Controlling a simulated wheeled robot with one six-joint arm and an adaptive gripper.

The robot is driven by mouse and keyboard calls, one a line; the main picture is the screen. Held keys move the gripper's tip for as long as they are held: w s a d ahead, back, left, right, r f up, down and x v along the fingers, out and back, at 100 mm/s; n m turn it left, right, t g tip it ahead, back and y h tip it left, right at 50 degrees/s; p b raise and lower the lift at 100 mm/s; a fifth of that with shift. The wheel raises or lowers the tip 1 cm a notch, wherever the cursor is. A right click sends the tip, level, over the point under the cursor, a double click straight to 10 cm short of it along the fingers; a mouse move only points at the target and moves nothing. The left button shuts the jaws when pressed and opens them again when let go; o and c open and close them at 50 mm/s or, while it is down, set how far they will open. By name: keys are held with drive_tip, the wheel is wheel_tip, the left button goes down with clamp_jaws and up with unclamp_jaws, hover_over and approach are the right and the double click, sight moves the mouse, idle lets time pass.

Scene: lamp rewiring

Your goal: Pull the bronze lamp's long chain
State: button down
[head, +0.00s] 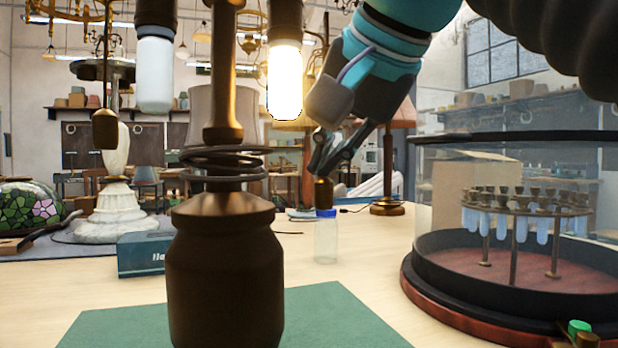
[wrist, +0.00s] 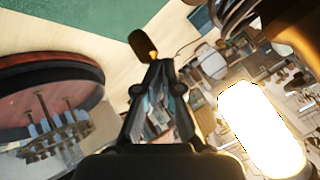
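The bronze lamp (head: 224,275) stands close in front, with a thick body, dark rings round its neck and a tall stem. Its right bulb (head: 286,82) glows; its left bulb (head: 154,73) is white and unlit. A bronze pull (head: 105,129) hangs at the lamp's left. A lower bronze pull (head: 323,194), apparently the long chain's, is at my gripper (head: 320,165), right of the lamp. In the wrist view the fingers of my gripper (wrist: 157,65) are together, with this pull (wrist: 142,44) at their tips. The chain above it is hidden. The lit bulb (wrist: 262,130) is near the gripper.
A clear jar with a blue cap (head: 326,238) stands behind the pull. A round glass case (head: 430,250) with a rack of small tubes stands at right. A green mat (head: 330,315) lies under the lamp. A blue box (head: 143,256) and a marble lamp (head: 116,212) are at left.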

drive_tip(key=shift+f, duration=0.45)
drive_tip(key=shift+a+f+b, duration=0.1)
drive_tip(key=shift+f+b, duration=0.25)
drive_tip(key=shift+f, duration=0.1)
drive_tip(key=shift+r, duration=0.1)
drive_tip(key=shift+s+r+p, duration=0.2)
drive_tip(key=shift+r+p, duration=0.3)
drive_tip(key=shift+p, duration=0.05)
wheel_tip(320, 180, up, 3)
drive_tip(key=p, duration=0.2)
drive_tip(key=shift+f+p, duration=0.1)
drive_tip(key=shift+p, duration=0.2)
drive_tip(key=shift+r+b, duration=0.3)
drive_tip(key=shift+r, duration=1.4)
